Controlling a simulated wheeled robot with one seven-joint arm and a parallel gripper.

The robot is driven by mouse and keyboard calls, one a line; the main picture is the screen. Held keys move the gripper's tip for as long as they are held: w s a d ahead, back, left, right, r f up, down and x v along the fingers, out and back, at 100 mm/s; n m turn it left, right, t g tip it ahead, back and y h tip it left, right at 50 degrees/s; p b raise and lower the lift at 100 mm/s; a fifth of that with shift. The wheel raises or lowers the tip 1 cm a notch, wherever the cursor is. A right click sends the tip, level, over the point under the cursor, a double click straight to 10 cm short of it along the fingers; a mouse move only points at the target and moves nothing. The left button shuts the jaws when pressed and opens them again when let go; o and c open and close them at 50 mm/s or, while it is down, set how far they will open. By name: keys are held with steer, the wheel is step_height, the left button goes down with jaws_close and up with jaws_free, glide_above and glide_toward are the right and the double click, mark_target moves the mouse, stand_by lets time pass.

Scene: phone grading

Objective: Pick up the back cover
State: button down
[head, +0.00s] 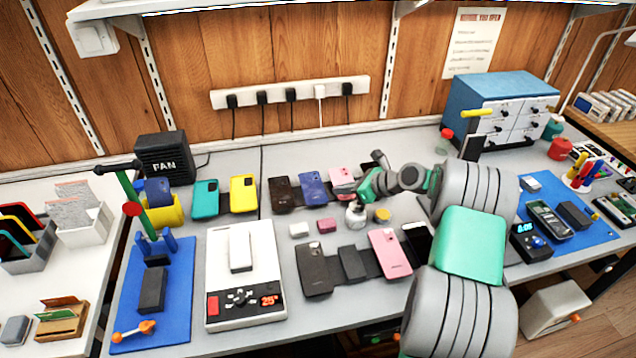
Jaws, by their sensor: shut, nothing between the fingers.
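Several phone-shaped pieces that could be the back cover lie on the grey bench; I cannot tell which one the task means. At the back are a dark brown one (282,194), a blue one (313,188) and a pink one (342,180). In front are a dark grey one (313,269) and a larger pink one (390,253). A teal case (206,198) and a yellow case (243,193) stand further left. My gripper (367,187) is shut and empty, just right of the back pink piece. Its fingertips are small and partly hidden, so contact cannot be told.
A small white bottle (355,215) stands close below my gripper. A white device (245,300) and a blue mat (180,325) lie left, a blue cabinet (475,95) stands back right. My arm covers the bench's right middle.

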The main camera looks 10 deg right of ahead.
mark_target(318, 189)
steer(key=w+a, duration=0.6)
steer(key=shift+a, duration=0.1)
steer(key=shift+f+p, duration=0.35)
steer(key=shift+f, duration=0.2)
steer(key=shift+s+f, duration=0.1)
steer(key=shift+f, duration=0.25)
steer(key=shift+s+d, duration=0.1)
steer(key=shift+d, duration=0.1)
steer(key=shift+s+d+f+p, duration=0.15)
steer(key=shift+s+d+p, duration=0.3)
steer(key=shift+s+d, duration=0.15)
steer(key=shift+s+f, duration=0.1)
steer(key=shift+f, duration=0.05)
steer(key=shift+r+p, duration=0.7)
steer(key=shift+r, duration=0.05)
